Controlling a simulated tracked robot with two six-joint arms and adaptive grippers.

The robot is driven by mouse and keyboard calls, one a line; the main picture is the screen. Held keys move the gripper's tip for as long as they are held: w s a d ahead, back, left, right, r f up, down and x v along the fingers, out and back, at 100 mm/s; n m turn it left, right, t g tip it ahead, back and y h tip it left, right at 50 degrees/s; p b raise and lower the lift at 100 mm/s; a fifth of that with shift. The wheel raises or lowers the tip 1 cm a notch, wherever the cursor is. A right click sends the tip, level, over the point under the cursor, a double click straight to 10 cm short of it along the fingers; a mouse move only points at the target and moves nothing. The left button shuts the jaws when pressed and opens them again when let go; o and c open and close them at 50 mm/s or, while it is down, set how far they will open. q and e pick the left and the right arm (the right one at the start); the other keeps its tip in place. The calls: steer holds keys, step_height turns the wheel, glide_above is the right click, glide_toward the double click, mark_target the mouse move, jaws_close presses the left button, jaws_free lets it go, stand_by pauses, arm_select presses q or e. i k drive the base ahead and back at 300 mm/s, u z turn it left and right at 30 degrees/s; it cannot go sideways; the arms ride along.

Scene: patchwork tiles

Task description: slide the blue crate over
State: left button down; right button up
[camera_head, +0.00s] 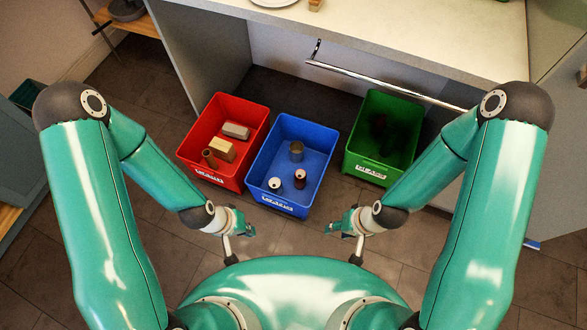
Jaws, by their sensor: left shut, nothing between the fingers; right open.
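The blue crate (320,133) stands on the tiled floor between a red crate and a green crate. It holds several cans: a brownish one (296,150) near its middle, a white-topped one (275,184) and a dark red one (300,178) near its front wall. A white label (276,202) is on its front. My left gripper (247,231) is shut and empty, in front of the blue crate's left front corner and apart from it. My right gripper (331,229) is open and empty, in front of the crate's right front corner and apart from it.
The red crate (190,151) at the left holds several blocks and a brown cylinder. The green crate (351,160) at the right has a dark interior. A counter (420,35) with a metal rail (385,86) overhangs behind. Floor shows between the blue and green crates.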

mark_target(319, 141)
steer(key=u, duration=0.25)
steer(key=k, duration=1.5)
steer(key=z, duration=0.4)
steer(key=i, duration=1)
steer(key=u, duration=0.05)
